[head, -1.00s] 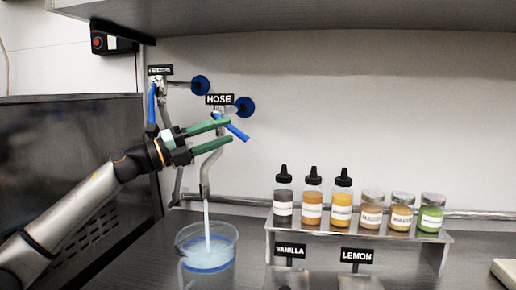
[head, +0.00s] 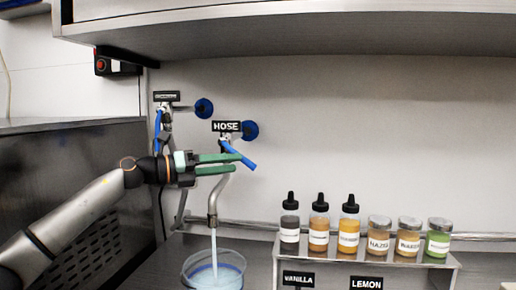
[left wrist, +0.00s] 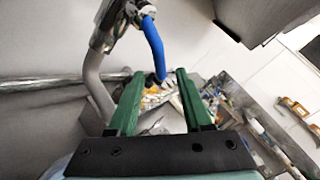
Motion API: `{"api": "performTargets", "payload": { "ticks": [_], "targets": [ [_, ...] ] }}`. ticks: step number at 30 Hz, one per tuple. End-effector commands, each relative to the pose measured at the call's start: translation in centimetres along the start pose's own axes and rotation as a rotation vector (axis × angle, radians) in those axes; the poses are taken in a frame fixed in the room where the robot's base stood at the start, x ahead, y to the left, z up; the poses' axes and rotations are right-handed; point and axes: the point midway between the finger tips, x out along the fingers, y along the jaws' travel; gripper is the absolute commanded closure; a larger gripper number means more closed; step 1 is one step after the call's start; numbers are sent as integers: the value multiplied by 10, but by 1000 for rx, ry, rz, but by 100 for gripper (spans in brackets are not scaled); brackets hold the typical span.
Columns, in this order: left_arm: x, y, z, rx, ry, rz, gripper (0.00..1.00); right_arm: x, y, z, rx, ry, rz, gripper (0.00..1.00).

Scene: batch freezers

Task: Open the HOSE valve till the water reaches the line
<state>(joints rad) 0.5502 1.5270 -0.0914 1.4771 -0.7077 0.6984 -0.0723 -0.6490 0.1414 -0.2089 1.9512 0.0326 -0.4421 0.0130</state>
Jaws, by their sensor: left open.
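The HOSE valve's blue lever (head: 247,161) slants down to the right under the HOSE sign (head: 227,126). Water (head: 214,247) runs from its bent metal spout (head: 214,203) into a clear container (head: 238,262) below, which is cut off by the picture's bottom edge. The container holds pale water, but I cannot tell its level against the line. My left gripper (head: 238,163) is open, its green fingers at the lever. In the left wrist view the lever (left wrist: 153,45) hangs with its end between the open fingertips (left wrist: 160,74); contact is unclear. My right gripper is not in view.
A second valve with a blue lever (head: 158,130) and an unreadable sign is left of HOSE. A metal rack (head: 370,255) with several bottles and jars stands to the right, with VANILLA (head: 298,279) and LEMON (head: 366,283) signs. A shelf (head: 300,35) hangs above.

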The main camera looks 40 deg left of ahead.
Motion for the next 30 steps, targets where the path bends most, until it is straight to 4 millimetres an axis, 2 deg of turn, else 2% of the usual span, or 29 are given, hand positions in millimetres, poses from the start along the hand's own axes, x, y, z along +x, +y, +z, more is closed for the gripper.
{"api": "performTargets", "payload": {
  "ticks": [1, 6, 12, 18, 30],
  "targets": [
    [6, -6, 5, -1, 0, -3, 50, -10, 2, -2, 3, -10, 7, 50],
    [24, -6, 5, -3, -2, -6, 50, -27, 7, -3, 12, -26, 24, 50],
    [53, -6, 5, -3, -3, -6, 50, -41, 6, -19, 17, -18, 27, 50],
    [74, -2, 2, -2, -2, -3, 50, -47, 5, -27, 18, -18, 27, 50],
    [81, 0, 0, 0, 0, -1, 50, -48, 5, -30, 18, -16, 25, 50]
  ]
}}
